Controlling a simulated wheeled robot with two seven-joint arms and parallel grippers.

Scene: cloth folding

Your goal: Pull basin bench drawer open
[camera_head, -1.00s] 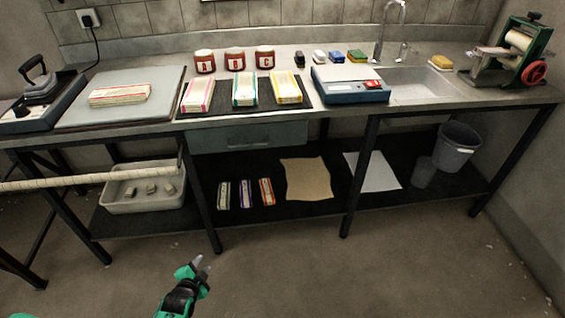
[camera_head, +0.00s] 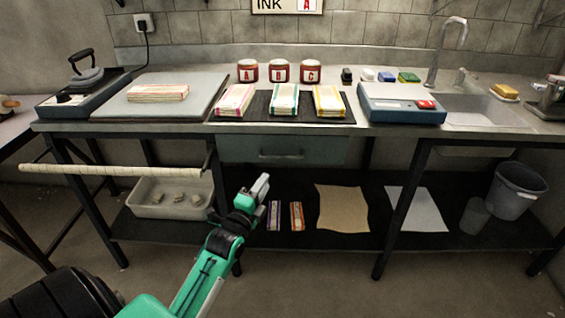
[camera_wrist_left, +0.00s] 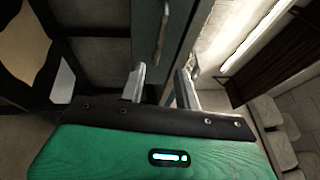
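The basin bench drawer (camera_head: 250,150) is a grey-green front under the bench top, with a bar handle (camera_head: 281,155) across its middle. The drawer looks shut. In the left wrist view the drawer front (camera_wrist_left: 147,20) and its handle (camera_wrist_left: 161,30) lie ahead of the fingers. My left gripper (camera_head: 261,187) is in front of the bench, below and to the left of the handle, apart from it. In the left wrist view its two fingers (camera_wrist_left: 160,85) are spread with nothing between them. My right gripper is not in view.
The steel bench top (camera_head: 400,145) overhangs the drawer. A wrapped roller bar (camera_head: 110,170) sticks out at the left, near my left arm. The lower shelf holds a white tub (camera_head: 172,197), cloths and a grey bucket (camera_head: 516,190). The floor in front is clear.

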